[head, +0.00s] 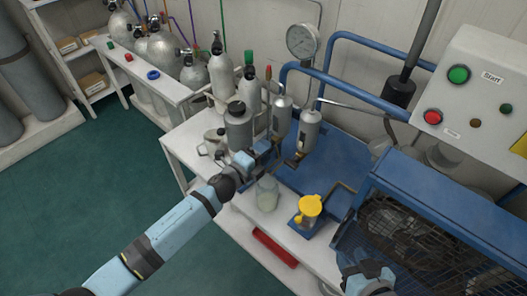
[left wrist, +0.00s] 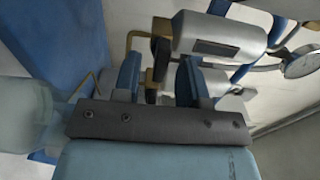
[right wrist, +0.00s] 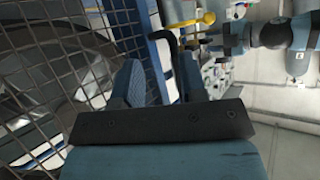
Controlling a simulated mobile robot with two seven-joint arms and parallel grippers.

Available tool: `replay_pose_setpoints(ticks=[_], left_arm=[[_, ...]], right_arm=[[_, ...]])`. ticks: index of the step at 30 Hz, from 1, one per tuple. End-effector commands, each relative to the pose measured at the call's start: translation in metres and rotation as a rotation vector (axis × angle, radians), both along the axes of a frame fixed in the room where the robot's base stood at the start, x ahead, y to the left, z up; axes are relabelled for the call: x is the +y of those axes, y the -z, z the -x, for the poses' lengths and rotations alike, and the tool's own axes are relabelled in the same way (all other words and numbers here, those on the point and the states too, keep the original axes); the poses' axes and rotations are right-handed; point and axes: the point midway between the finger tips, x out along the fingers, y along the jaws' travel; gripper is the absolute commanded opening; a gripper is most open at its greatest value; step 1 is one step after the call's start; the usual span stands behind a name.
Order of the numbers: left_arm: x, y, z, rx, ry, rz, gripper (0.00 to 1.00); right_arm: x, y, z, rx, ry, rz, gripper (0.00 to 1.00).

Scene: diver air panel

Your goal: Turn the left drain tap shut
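Two silver filter canisters hang from blue pipework, the left one (head: 282,115) and the right one (head: 309,132). My left gripper (head: 268,152) is open, just below the left canister. In the left wrist view, its fingers (left wrist: 158,82) are apart, with a brass fitting (left wrist: 152,90) between them; I cannot tell whether they touch it. Another brass tap with a black handle (left wrist: 160,48) shows just beyond the fingertips, by a silver canister (left wrist: 208,32). The left drain tap is mostly hidden in the head view. My right gripper (head: 367,272) is open and empty beside the blue mesh cage.
A clear jar (head: 267,194) stands below my left gripper. A yellow-topped part (head: 311,205) sits on a blue block. The blue mesh cage (head: 430,205) fills the right, below a control box (head: 475,95).

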Motion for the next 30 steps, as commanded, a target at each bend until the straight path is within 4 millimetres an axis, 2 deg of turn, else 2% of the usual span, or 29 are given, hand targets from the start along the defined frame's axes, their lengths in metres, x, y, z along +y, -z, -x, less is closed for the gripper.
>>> replay_pose_setpoints(ticks=[5,12,18,24,30], left_arm=[[0.014,0.000,0.019,0.002,-0.001,-0.001,0.39],[0.046,0.001,0.064,0.004,0.000,-0.002,0.39],[0.068,0.001,0.095,0.002,0.000,0.000,0.39],[0.079,0.001,0.109,0.002,0.000,0.000,0.39],[0.081,0.000,0.111,0.000,0.000,-0.001,0.39]], right_arm=[[-0.001,-0.004,0.000,-0.001,0.001,0.003,0.39],[-0.002,-0.002,0.000,0.008,0.002,0.011,0.39],[-0.003,-0.001,0.001,0.011,0.003,0.014,0.39],[-0.003,-0.002,0.001,0.010,0.002,0.015,0.39],[-0.002,-0.002,0.001,0.011,0.003,0.014,0.39]])
